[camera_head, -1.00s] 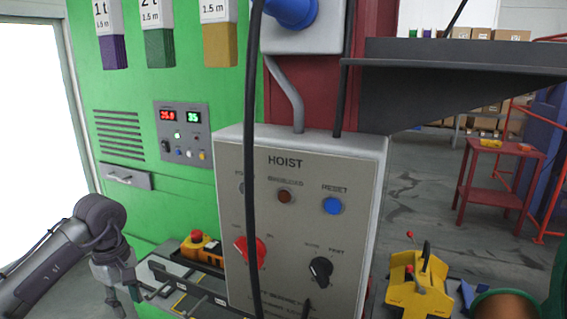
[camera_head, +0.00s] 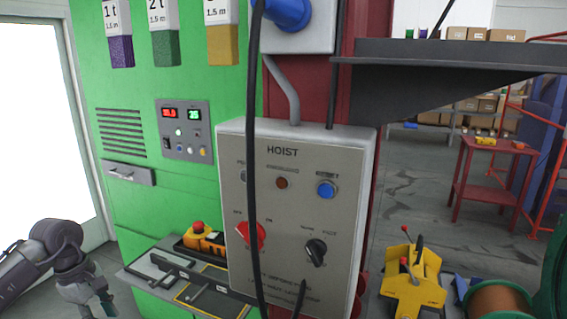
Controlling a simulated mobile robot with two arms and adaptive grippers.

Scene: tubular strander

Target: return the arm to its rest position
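My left arm comes in at the lower left, and its gripper (camera_head: 90,300) hangs down left of the grey shelf on the green machine. The fingers are small and partly cut off by the bottom edge, so I cannot tell how far apart they are. I see nothing held in it. My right arm and gripper are not in view. The grey HOIST control box (camera_head: 290,215) stands in the centre, with a red rotary switch (camera_head: 248,234), a black rotary switch (camera_head: 316,251) and a blue RESET button (camera_head: 326,189).
The shelf (camera_head: 180,283) carries a yellow-orange pendant with a red button (camera_head: 203,238). A black cable (camera_head: 252,150) hangs before the box. A yellow device (camera_head: 412,285) and a copper-coloured spool (camera_head: 498,300) are at the lower right. A red table (camera_head: 490,180) stands behind.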

